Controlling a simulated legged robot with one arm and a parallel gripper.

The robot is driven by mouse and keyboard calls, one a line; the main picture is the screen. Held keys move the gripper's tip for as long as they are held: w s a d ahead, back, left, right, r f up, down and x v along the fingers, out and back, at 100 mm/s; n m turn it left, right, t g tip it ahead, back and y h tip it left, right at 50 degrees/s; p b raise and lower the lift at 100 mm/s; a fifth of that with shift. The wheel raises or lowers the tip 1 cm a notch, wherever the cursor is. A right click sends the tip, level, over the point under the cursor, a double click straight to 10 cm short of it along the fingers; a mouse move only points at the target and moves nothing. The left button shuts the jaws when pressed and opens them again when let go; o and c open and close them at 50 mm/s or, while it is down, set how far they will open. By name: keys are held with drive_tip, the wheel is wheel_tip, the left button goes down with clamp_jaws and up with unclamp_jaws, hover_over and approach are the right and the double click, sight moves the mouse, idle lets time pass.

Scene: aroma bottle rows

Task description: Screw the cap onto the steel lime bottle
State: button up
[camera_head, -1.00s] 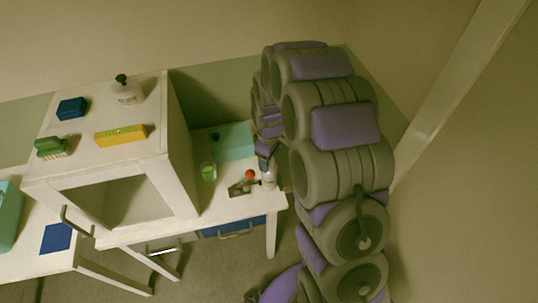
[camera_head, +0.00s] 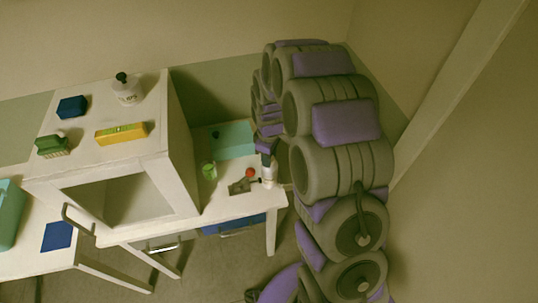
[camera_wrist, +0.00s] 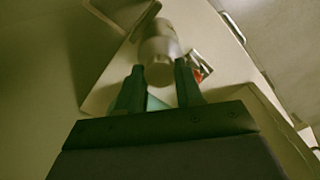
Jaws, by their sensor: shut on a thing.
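The pale steel-looking bottle (camera_head: 268,176) stands upright near the right end of the low white table, and its label cannot be read. In the wrist view the bottle (camera_wrist: 160,25) is a grey cylinder just beyond my fingertips. My gripper (camera_head: 265,148) is over the bottle's top, pointing down. In the wrist view its two dark green fingers (camera_wrist: 160,77) are on either side of the cylinder's near end, shut on what appears to be the cap (camera_wrist: 158,74). The cap's seam with the bottle is too blurred to tell how it sits.
Left of the bottle are a grey fixture (camera_head: 238,187) with a red knob (camera_head: 250,173) and a green cup (camera_head: 209,171). The white cabinet (camera_head: 182,150) rises at left, with several items on top.

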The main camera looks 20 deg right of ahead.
drive_tip(key=m+p, duration=0.1)
drive_tip(key=m, duration=0.3)
drive_tip(key=shift+d+m, duration=0.1)
drive_tip(key=shift+m, duration=0.2)
drive_tip(key=m+p, duration=0.1)
drive_tip(key=m, duration=0.3)
drive_tip(key=shift+m, duration=0.3)
drive_tip(key=m+p, duration=0.2)
drive_tip(key=m, duration=0.3)
drive_tip(key=shift+r, duration=0.1)
drive_tip(key=m+p, duration=0.1)
drive_tip(key=m, duration=0.3)
drive_tip(key=shift+p, duration=0.4)
drive_tip(key=o, duration=1)
